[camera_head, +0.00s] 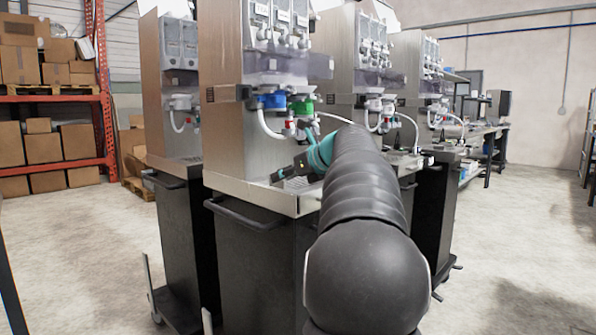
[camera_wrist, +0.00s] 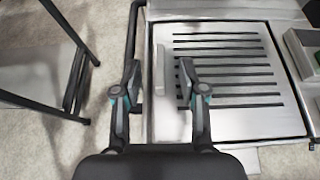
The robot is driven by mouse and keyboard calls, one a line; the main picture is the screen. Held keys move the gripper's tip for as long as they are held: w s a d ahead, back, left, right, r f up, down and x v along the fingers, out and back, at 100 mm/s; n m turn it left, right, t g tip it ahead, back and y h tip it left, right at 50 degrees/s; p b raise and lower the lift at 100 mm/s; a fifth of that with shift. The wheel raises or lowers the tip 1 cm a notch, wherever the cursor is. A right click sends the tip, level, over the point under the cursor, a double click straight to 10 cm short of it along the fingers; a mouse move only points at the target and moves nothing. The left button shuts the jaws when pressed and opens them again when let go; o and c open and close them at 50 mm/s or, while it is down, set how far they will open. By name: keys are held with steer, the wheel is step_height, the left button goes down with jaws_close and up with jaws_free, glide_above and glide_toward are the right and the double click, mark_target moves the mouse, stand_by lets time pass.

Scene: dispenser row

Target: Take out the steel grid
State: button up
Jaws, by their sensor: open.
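The steel grid (camera_wrist: 241,63) is a flat silvery plate with several dark parallel slots, lying in the top of the cart in the wrist view. A pale raised strip (camera_wrist: 160,70) stands along its left side. My gripper (camera_wrist: 159,70) is open, one finger to each side of this strip, and I cannot tell whether either finger touches it. The right finger overlaps the left edge of the slotted area. In the head view my gripper (camera_head: 291,170) is low over the front of the nearest dispenser's ledge, and the grid is largely hidden there.
The nearest dispenser (camera_head: 225,120) rises behind the ledge, with blue and green valves (camera_head: 301,106) and a white hose above. A black handle bar (camera_head: 245,219) runs along the cart's front. More dispensers (camera_head: 166,90) stand on both sides. Open floor (camera_head: 90,245) lies left.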

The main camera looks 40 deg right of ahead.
steer(key=shift+x, duration=1.9)
jaws_close()
steer(key=shift+r+p, duration=1.05)
steer(key=shift+p, duration=0.2)
